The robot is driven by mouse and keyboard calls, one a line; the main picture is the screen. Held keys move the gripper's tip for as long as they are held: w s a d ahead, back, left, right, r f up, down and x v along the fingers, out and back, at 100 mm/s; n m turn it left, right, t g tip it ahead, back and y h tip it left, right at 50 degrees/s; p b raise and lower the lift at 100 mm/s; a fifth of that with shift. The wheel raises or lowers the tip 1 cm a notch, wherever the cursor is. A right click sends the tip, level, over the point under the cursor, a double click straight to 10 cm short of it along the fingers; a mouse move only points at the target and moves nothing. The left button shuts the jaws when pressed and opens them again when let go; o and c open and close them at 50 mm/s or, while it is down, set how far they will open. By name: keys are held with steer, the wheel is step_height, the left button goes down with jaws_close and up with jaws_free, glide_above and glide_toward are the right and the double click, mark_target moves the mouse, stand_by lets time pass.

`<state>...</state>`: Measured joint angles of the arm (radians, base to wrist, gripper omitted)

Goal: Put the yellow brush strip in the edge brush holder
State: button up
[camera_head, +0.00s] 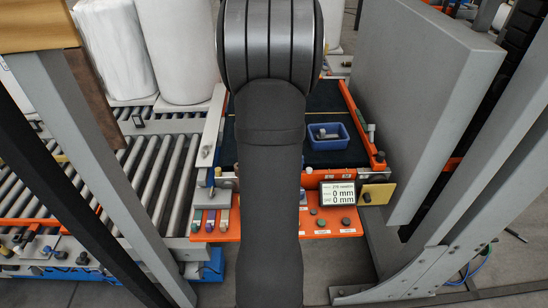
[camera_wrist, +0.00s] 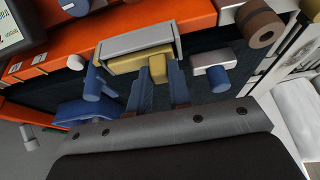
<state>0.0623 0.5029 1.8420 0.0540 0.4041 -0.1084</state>
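In the wrist view, the yellow brush strip (camera_wrist: 124,63) is a flat yellow bar with a stubby yellow grip in its middle. A grey bracket-like bar with raised ends (camera_wrist: 138,38), perhaps the edge brush holder, lies right along its far side. I cannot tell whether the strip sits in it. The two dark blue fingers of my gripper (camera_wrist: 159,80) are on both sides of the yellow grip and appear shut on it. In the head view my arm hides the gripper, the strip and the bar.
An orange frame edge (camera_wrist: 65,62) runs beside the strip. A grey block with a blue knob (camera_wrist: 218,78), a brown roll (camera_wrist: 262,28) and a blue peg (camera_wrist: 92,84) are close by. A blue bin (camera_head: 328,136) stands on the dark bed. The display (camera_head: 338,194) is at the front.

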steer(key=o, duration=0.4)
steer(key=shift+r, duration=0.1)
steer(key=v, duration=1.2)
steer(key=x, duration=1.2)
step_height(320, 180, up, 2)
steer(key=shift+r, duration=0.7)
steer(key=shift+f, duration=0.1)
